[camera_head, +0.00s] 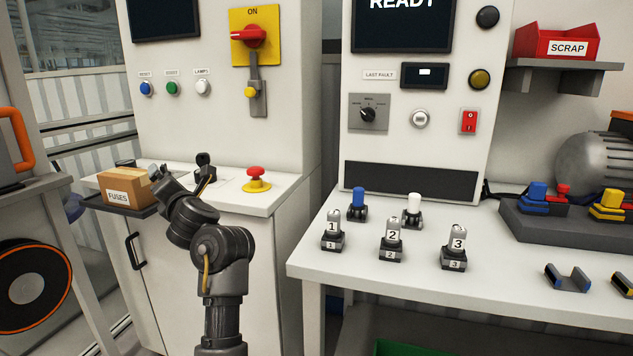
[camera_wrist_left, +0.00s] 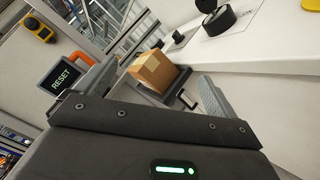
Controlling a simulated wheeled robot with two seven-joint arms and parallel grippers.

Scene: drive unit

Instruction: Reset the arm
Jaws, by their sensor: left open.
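My left arm rises from the bottom of the head view and reaches toward the left cabinet. My left gripper (camera_wrist_left: 155,95) is open, its two fingers apart with nothing between them; in the head view its fingertips are hard to make out. A cardboard box labelled FUSES (camera_head: 125,188) sits on a dark shelf at the cabinet's left, and also shows beyond the fingers in the wrist view (camera_wrist_left: 155,70). A blue button (camera_head: 146,88), labelled RESET, is on the cabinet's upright panel. A screen reading RESET (camera_wrist_left: 62,78) shows at left in the wrist view. My right gripper is out of view.
A red emergency button (camera_head: 256,176) and a black knob (camera_head: 204,160) stand on the cabinet ledge. A red switch (camera_head: 250,37) is above. The white table (camera_head: 330,270) at right holds numbered pieces and a dark tray (camera_head: 530,222). A gap separates cabinet and table.

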